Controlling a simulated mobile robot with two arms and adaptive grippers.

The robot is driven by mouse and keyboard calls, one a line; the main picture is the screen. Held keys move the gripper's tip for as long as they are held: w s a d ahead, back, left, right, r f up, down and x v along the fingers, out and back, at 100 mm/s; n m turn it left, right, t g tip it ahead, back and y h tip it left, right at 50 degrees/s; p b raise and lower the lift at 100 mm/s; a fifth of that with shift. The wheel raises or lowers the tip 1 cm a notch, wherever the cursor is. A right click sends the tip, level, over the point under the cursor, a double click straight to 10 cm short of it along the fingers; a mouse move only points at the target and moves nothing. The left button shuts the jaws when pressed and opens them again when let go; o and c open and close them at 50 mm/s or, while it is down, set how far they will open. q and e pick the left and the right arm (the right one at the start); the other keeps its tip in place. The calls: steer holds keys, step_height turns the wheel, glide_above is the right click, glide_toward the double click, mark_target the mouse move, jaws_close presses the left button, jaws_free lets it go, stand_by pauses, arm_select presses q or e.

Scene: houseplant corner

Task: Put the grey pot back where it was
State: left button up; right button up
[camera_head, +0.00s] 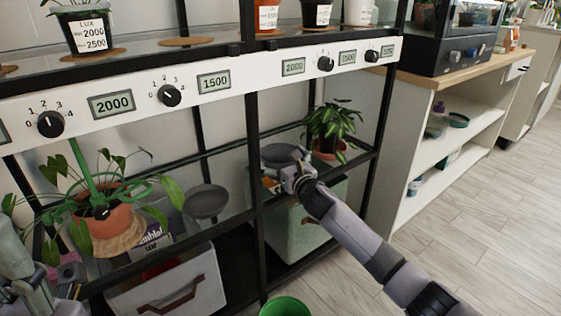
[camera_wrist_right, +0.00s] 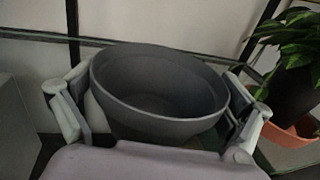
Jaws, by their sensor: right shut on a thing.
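The grey pot (camera_wrist_right: 160,92) is empty and upright in the right wrist view, with a finger of my right gripper (camera_head: 286,172) at each side of it. In the head view the grey pot (camera_head: 286,154) shows at the gripper's tip, at the front of the lower glass shelf's right bay. I cannot tell whether its base touches the shelf. A round grey saucer (camera_head: 206,203) lies empty on the shelf in the left bay, past the black upright. My left gripper (camera_head: 60,285) is partly in view at the lower left; its jaws are unclear.
A vine plant in a terracotta pot (camera_head: 105,222) stands on the left bay. A black upright (camera_head: 254,180) divides the bays. A green bucket (camera_head: 285,307) is on the floor.

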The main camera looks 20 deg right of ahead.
steer(key=shift+r, duration=0.1)
steer(key=o, duration=1.1)
steer(key=shift+c, duration=0.2)
